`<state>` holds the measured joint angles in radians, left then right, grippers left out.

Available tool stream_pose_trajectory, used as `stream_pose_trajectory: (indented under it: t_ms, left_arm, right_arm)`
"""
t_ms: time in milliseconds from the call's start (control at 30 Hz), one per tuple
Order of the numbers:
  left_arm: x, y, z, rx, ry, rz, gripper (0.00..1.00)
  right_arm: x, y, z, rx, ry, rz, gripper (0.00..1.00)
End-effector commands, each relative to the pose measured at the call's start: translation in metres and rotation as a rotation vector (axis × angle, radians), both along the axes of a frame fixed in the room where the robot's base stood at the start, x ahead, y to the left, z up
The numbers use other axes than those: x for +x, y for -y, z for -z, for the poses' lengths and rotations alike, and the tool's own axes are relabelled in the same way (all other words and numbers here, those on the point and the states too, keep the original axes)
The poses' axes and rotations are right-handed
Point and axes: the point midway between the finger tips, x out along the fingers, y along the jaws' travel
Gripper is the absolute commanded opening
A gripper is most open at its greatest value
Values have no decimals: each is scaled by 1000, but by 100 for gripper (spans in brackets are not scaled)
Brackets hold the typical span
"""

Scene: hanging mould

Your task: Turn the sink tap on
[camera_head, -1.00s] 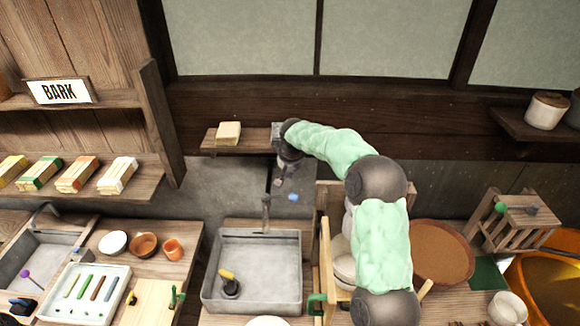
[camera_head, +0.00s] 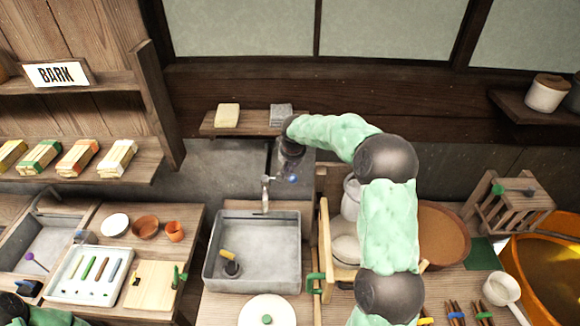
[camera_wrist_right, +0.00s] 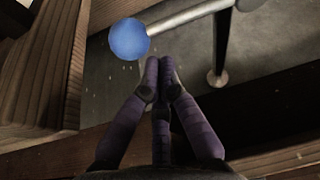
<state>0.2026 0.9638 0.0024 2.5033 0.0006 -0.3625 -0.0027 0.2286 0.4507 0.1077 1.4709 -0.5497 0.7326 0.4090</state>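The sink tap (camera_head: 265,190) is a grey metal pipe standing at the back edge of the square grey sink (camera_head: 212,262). A blue ball knob (camera_head: 293,179) sits on the tap's right side. My right gripper (camera_head: 290,172) is right behind and above the knob, and its fingers partly blend with the dark background. In the right wrist view the blue knob (camera_wrist_right: 130,38) is at the end of a metal rod, just beyond and left of the fingertips (camera_wrist_right: 158,65). The fingertips are together with nothing between them. Contact with the knob is not clear. My left gripper is out of view.
A wooden shelf (camera_head: 240,129) behind the tap bears a cream block (camera_head: 228,115) and a grey block (camera_head: 281,113). A wooden frame (camera_head: 325,245) stands right of the sink.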

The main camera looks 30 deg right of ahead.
Motion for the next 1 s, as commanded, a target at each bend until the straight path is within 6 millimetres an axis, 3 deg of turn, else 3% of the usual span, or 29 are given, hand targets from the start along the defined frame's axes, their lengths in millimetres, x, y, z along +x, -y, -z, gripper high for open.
stream_pose_trajectory:
  t_ms: [767, 1000]
  left_arm:
    - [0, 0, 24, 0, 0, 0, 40]
    - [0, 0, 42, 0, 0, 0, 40]
  right_arm:
    - [-10, -3, 1, -1, 1, 121, 0]
    - [-17, -7, 3, -2, 2, 206, 0]
